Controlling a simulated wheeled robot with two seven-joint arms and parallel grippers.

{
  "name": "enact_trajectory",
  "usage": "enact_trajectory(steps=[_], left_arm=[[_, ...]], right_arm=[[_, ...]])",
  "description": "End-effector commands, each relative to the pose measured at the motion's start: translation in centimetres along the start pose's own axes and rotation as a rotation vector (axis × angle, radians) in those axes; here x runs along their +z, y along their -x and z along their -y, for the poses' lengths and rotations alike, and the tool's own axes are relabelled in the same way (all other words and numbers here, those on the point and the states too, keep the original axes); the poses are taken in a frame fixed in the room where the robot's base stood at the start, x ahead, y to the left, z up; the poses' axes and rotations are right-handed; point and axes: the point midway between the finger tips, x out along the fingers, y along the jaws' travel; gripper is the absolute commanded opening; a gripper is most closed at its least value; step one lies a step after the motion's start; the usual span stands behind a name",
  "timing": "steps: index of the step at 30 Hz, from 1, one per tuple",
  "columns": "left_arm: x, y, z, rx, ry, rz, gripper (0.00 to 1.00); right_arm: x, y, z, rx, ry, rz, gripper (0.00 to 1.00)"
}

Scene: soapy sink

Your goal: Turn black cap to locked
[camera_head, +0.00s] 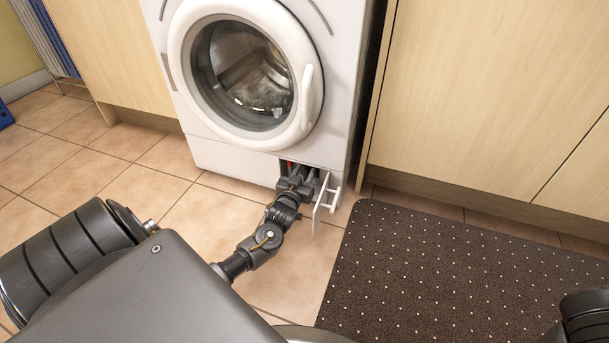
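A white washing machine (222,150) stands against the cupboards. A small white flap (321,203) at its lower right front is swung open, and the dark compartment (284,163) behind it shows a bit of red. My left gripper (291,176) is at this opening, with its fingertips inside or right at it. The fingers are too small and dark to tell open from shut. The black cap cannot be made out; the gripper and the shadow cover that spot. My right gripper is out of view.
The round door (245,75) of the machine is closed. A dark dotted mat (440,275) lies on the tiled floor to the right. Wooden cupboards (480,90) stand right of the machine. Tiled floor (150,185) is free to the left.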

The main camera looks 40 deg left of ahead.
Motion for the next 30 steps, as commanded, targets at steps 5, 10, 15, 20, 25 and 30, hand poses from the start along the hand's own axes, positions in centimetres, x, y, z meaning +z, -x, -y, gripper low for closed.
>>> enact_trajectory(steps=[5,10,15,20,25,30], left_arm=[[-0.1,-0.3,0.0,0.000,0.000,0.001,0.35],[-0.1,-0.3,0.0,0.000,0.000,0.001,0.32],[-0.1,-0.3,0.0,0.000,0.001,0.000,0.10],[0.0,-0.3,0.0,0.000,0.001,0.000,0.00],[-0.1,-0.3,0.0,0.000,-0.008,0.001,0.00],[-0.3,-0.3,-0.2,0.000,-0.057,0.002,0.00]], right_arm=[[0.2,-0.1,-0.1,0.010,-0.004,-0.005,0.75],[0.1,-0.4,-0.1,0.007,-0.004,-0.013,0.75],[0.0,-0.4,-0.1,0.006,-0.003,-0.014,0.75],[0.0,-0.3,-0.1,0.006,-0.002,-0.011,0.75],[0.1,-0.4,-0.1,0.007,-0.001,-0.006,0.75],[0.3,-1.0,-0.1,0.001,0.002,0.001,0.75]])
